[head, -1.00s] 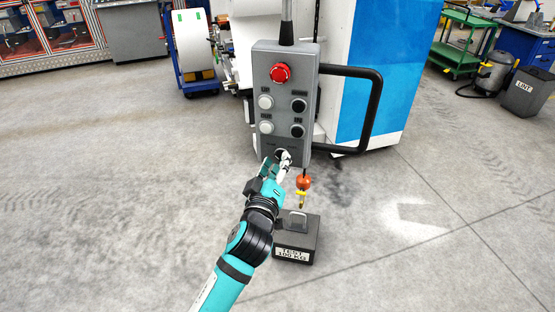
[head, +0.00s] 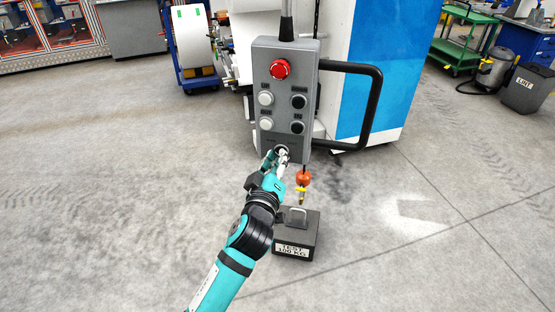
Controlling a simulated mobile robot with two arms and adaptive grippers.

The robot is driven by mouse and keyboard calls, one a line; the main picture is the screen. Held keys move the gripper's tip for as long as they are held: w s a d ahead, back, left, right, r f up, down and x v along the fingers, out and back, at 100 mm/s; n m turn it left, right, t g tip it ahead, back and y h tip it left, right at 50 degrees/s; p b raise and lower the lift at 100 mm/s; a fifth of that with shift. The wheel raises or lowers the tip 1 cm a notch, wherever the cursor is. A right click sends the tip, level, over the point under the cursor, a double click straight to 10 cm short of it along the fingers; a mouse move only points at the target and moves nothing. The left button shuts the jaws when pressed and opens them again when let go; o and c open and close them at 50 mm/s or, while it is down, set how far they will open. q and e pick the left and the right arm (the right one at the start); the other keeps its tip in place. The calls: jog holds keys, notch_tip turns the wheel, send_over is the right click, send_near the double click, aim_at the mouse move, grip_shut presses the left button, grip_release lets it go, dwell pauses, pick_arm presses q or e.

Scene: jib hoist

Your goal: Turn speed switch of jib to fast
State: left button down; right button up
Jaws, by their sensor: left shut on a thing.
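The grey jib control pendant (head: 283,105) hangs upright in the middle of the head view, with a red button at the top and two white and two black buttons below. My left gripper (head: 281,153) is at the bottom of its front face, shut on the speed switch there. The gripper covers the switch, so its setting cannot be read. The label above it is too small to read. My right gripper is not in view.
A black handle loop (head: 378,100) sticks out to the pendant's right. Below hang an orange hook block (head: 303,178) and a dark test weight (head: 297,238) on the floor. A white and blue cabinet (head: 375,75) stands behind.

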pick_arm(q)
jog(key=shift+m, duration=0.3)
jog(key=shift+d+m+p, duration=0.1)
jog(key=shift+m+p, duration=1.4)
jog(key=shift+m, duration=7)
jog(key=c, duration=1.4)
grip_release()
jog(key=shift+o, duration=0.2)
jog(key=shift+s, duration=0.15)
